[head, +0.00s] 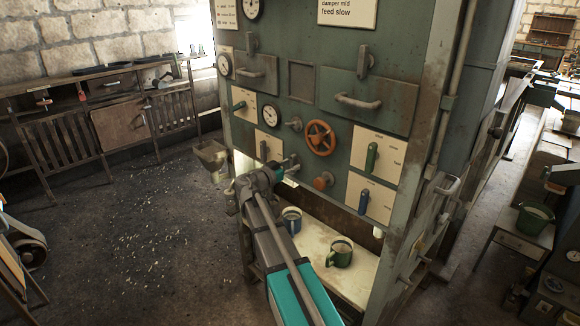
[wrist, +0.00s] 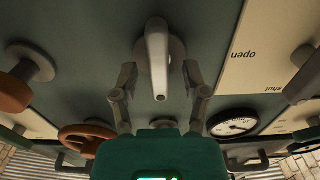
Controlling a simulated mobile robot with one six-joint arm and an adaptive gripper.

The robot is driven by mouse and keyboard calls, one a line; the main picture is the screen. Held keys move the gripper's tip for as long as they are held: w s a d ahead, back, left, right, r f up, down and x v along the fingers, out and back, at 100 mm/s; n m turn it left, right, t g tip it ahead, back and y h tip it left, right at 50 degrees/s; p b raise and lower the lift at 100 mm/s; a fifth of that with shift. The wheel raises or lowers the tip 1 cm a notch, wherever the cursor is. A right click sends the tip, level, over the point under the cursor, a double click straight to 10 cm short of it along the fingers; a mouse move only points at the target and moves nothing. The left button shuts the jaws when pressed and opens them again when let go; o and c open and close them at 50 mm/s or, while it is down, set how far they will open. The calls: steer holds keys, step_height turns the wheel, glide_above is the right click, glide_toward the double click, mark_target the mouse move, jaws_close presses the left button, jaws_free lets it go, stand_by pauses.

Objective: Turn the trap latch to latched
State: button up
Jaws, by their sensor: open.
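A grey-white lever, which looks like the trap latch (wrist: 157,55), sits on a round base on the green panel in the wrist view. It points toward my gripper, and its free end faces the camera. My gripper (wrist: 160,78) is open, with one finger on each side of the lever. I cannot tell whether a finger touches it. In the head view my gripper (head: 282,174) is at the panel's lower left, and my arm hides much of the latch there. No latched or unlatched mark for it is readable.
An orange handwheel (head: 320,138) and an orange knob (head: 323,181) are close on the right. A plate marked open and shut (wrist: 270,50) is beside the latch.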

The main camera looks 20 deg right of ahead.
jaws_close()
steer(key=shift+n, duration=0.5)
steer(key=n, duration=0.3)
steer(key=shift+n, duration=0.3)
steer(key=n, duration=1.3)
steer(key=shift+w+f, duration=0.1)
steer(key=shift+w, duration=0.1)
steer(key=shift+n, duration=0.3)
